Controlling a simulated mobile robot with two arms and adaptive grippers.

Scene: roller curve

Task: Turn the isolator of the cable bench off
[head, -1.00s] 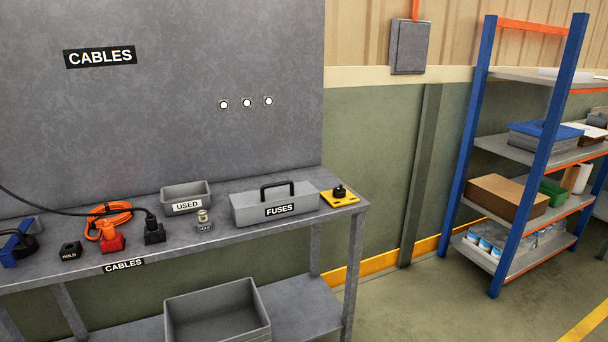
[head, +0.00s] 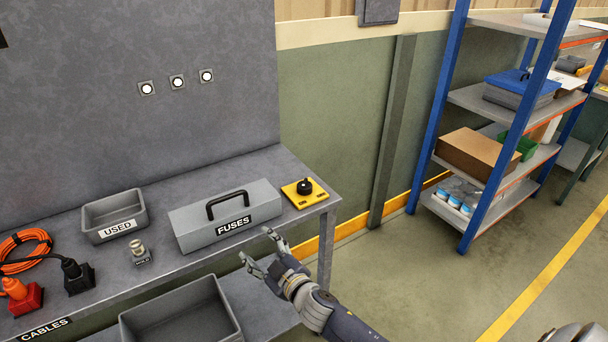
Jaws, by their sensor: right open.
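The isolator (head: 304,188) is a black rotary knob on a yellow plate (head: 293,199) at the right end of the cable bench (head: 160,250). The way its knob points is too small to tell. My right gripper (head: 255,246) is open and empty in front of the bench's front edge, below and to the left of the isolator and apart from it. My left gripper is not in view.
A grey FUSES box (head: 184,233) with a black handle stands just left of the isolator. A USED tray (head: 105,215), a small fuse on a HOLD block (head: 139,252) and an orange cable (head: 24,247) lie further left. A grey bin (head: 150,318) stands on the lower shelf.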

